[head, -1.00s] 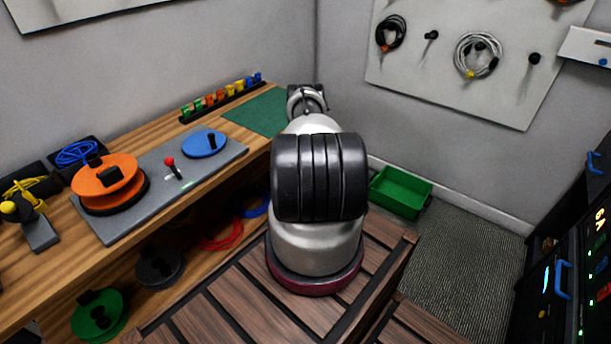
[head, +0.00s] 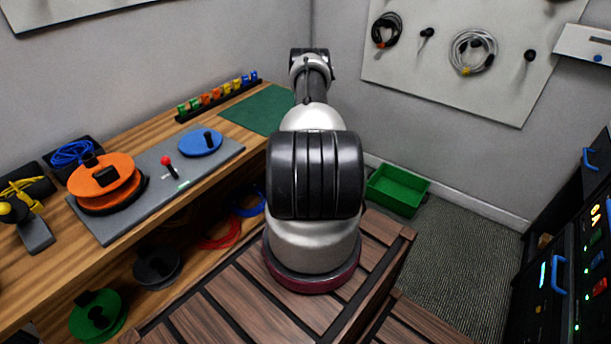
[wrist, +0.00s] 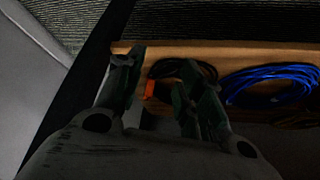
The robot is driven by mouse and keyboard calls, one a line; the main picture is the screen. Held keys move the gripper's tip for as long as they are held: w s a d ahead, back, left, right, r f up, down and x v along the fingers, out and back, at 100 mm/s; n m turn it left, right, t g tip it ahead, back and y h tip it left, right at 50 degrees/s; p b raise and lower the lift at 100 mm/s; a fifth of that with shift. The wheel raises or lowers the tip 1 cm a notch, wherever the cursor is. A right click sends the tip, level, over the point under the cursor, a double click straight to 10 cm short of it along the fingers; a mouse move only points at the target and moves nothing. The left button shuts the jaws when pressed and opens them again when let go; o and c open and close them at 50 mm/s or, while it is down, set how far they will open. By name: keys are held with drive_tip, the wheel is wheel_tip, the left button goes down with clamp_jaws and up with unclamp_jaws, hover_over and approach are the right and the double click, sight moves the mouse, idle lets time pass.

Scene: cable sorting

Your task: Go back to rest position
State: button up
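My arm (head: 315,175) stands in the middle of the head view, with its far end raised beside the workbench. My gripper is hidden behind the arm there. In the wrist view my gripper (wrist: 158,85) has its two dark fingers spread apart with nothing held between them. Beyond the fingers, a black cable (wrist: 185,68) with an orange piece (wrist: 151,90) lies on a wooden surface. A coiled blue cable (wrist: 268,84) lies to its right. The wrist view is dark.
The wooden workbench (head: 232,134) runs along the left, with an orange reel (head: 104,176) and a green mat (head: 262,108). A green bin (head: 398,190) sits on the floor at right. A dark rack (head: 570,270) stands at far right. The floor between is clear.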

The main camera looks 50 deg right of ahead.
idle(0.4)
drive_tip(key=s+a+f+g, duration=0.3)
drive_tip(key=s+a+g, duration=0.1)
drive_tip(key=s, duration=0.6)
drive_tip(key=s+a+r+m+g+y, duration=0.1)
drive_tip(key=s+a+r+g+y, duration=0.1)
drive_tip(key=s+r, duration=0.25)
drive_tip(key=a+r+g, duration=0.1)
drive_tip(key=a+r, duration=0.3)
drive_tip(key=r, duration=0.8)
drive_tip(key=a+r+g, duration=0.1)
drive_tip(key=a+r, duration=0.2)
drive_tip(key=r, duration=0.8)
drive_tip(key=a+r+g, duration=0.1)
drive_tip(key=a+r, duration=0.3)
drive_tip(key=r, duration=0.8)
drive_tip(key=s+a+r+n+t, duration=0.2)
drive_tip(key=s+a+r+t, duration=0.1)
drive_tip(key=a+r, duration=0.9)
drive_tip(key=s+a+r+n+t, duration=0.2)
drive_tip(key=s+a+r+t, duration=0.2)
drive_tip(key=a+r, duration=0.8)
wheel_tip(320, 180, up, 5)
drive_tip(key=shift+s+r+n+t, duration=0.1)
drive_tip(key=shift+s+n+t, duration=0.2)
drive_tip(key=shift+s, duration=0.5)
